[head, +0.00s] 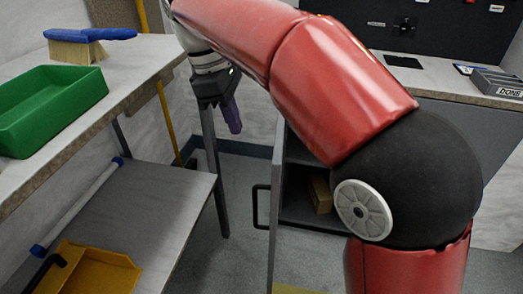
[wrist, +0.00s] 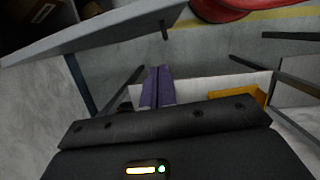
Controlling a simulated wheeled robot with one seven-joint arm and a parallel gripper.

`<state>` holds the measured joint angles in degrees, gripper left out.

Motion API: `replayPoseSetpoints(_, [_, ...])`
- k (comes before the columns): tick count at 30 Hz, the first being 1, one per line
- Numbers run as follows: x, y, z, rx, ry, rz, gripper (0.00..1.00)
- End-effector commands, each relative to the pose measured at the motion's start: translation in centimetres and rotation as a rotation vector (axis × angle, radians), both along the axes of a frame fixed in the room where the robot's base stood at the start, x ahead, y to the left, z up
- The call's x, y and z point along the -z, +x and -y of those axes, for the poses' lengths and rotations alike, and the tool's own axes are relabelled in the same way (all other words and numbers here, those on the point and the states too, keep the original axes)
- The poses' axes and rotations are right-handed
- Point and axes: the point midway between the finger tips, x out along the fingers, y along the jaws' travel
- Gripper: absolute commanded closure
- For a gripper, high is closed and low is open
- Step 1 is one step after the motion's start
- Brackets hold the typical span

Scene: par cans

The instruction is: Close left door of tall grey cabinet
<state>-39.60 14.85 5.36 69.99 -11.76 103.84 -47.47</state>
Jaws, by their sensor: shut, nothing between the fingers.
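The grey cabinet (head: 305,215) stands right of centre in the head view, partly hidden behind my red arm. Its left door (head: 276,190) stands open, seen nearly edge-on, with a black bar handle (head: 257,206) on its left side. My gripper (head: 231,114) is up and to the left of the door, apart from it, with its purple fingers pointing down. In the wrist view the purple fingers (wrist: 158,86) are together and empty. A grey panel (wrist: 100,34) that looks like the door crosses the upper left there, beyond the fingertips.
A brown box (head: 320,193) sits inside the cabinet. At left, a table holds a green tray (head: 50,105) and a blue-handled brush (head: 85,42). A lower shelf (head: 165,195) carries a yellow dustpan (head: 95,270). Grey floor (head: 215,255) is clear between shelf and door.

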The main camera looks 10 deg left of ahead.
Motion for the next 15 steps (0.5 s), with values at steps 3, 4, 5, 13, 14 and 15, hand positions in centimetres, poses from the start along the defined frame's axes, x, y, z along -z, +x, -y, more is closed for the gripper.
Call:
replayPoseSetpoints(3, [0.2, -0.1, -0.9, -0.036, -0.014, -0.015, 1.00])
replayPoseSetpoints(4, [0.4, -0.1, -0.9, -0.039, -0.016, -0.016, 1.00])
replayPoseSetpoints(5, [0.7, -0.1, -0.9, -0.039, -0.016, -0.016, 1.00])
replayPoseSetpoints(13, [5.5, -0.1, 0.4, -0.036, -0.016, -0.017, 1.00])
replayPoseSetpoints(14, [6.1, -0.1, 0.6, -0.036, -0.016, -0.017, 1.00])
replayPoseSetpoints(15, [6.9, -0.1, 0.8, -0.035, -0.015, -0.015, 1.00])
